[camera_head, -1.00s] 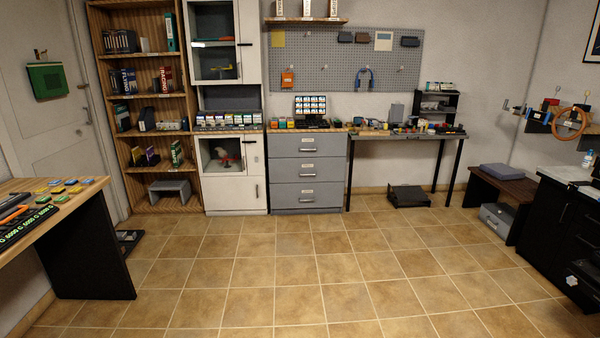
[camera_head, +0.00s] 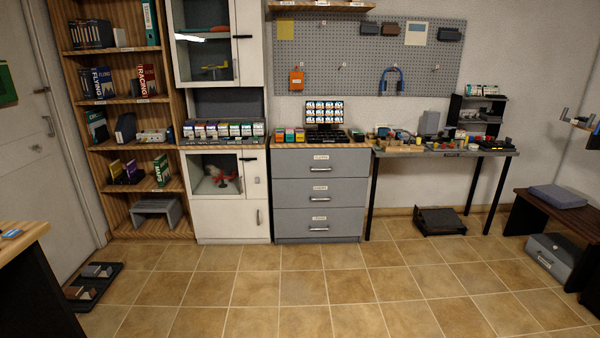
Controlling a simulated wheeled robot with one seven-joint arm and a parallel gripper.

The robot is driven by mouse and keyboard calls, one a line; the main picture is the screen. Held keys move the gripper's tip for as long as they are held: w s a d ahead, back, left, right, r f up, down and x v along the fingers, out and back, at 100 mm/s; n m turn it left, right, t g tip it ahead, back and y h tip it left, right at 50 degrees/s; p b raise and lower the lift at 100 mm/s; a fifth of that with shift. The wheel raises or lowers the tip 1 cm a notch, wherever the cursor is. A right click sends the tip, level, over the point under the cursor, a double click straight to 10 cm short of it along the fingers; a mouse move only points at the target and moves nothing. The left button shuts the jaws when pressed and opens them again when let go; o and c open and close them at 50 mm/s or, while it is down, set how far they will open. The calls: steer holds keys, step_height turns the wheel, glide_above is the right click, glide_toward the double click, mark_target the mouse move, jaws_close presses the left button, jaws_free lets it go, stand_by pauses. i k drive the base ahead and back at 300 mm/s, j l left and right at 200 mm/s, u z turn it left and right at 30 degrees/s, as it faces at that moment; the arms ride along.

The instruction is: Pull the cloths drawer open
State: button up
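A grey drawer cabinet (camera_head: 319,196) stands against the back wall, between a white cabinet and a workbench. It has three stacked drawers: top (camera_head: 320,162), middle (camera_head: 320,193) and bottom (camera_head: 319,223). Each has a silver bar handle and a small white label. All three look shut, with their fronts flush. The labels are too small to read, so I cannot tell which is the cloths drawer. My gripper is not in view.
The tiled floor (camera_head: 255,290) before the cabinet is clear. A wooden-topped table (camera_head: 22,240) is at the left edge, with a black tray (camera_head: 93,283) on the floor beside it. A workbench (camera_head: 445,152), a dark floor box (camera_head: 440,221) and a low bench (camera_head: 550,212) are at right.

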mark_target(301, 162)
steer(key=i, duration=3.8)
steer(key=i+l+u, duration=0.1)
steer(key=i+u, duration=0.2)
steer(key=i, duration=0.2)
steer(key=i+l+u, duration=0.25)
steer(key=i, duration=0.25)
steer(key=j, duration=0.1)
